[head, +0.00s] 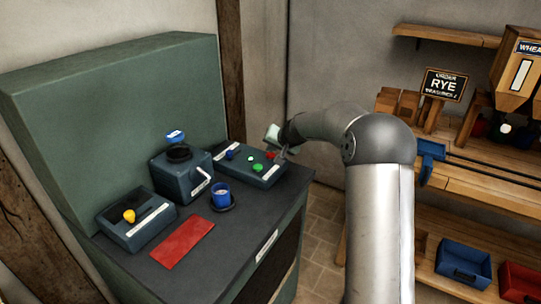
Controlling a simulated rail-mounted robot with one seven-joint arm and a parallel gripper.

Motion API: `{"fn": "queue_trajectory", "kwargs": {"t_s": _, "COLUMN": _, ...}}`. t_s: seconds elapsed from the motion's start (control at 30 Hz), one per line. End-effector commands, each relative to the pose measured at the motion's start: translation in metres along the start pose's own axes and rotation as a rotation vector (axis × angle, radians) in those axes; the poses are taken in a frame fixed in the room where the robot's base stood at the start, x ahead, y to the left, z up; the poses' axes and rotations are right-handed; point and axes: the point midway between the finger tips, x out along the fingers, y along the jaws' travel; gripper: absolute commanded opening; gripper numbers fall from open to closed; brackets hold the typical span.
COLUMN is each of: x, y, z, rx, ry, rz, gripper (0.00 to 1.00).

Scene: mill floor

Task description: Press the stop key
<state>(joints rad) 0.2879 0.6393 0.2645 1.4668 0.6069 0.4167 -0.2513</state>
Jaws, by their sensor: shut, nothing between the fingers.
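A dark blue control box (236,171) lies on the dark counter, toward its back right. A red key (271,155), which looks like the stop key, is near its right end. A green key (257,168), a small pale lamp-like spot and a blue knob (231,155) are on the same box. My gripper (285,153) is shut and empty, at the right end of the box close to the red key.
A green panel (115,95) rises behind. Wooden shelves with bins (463,262) stand right.

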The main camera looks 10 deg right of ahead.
Motion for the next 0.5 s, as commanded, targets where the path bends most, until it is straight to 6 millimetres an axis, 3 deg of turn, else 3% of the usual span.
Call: {"fn": "queue_trajectory", "kwargs": {"t_s": 0.5, "x": 0.0032, "y": 0.0023, "z": 0.0023, "rx": 0.0, "ry": 0.0, "rz": 0.0, "gripper": 0.0}}
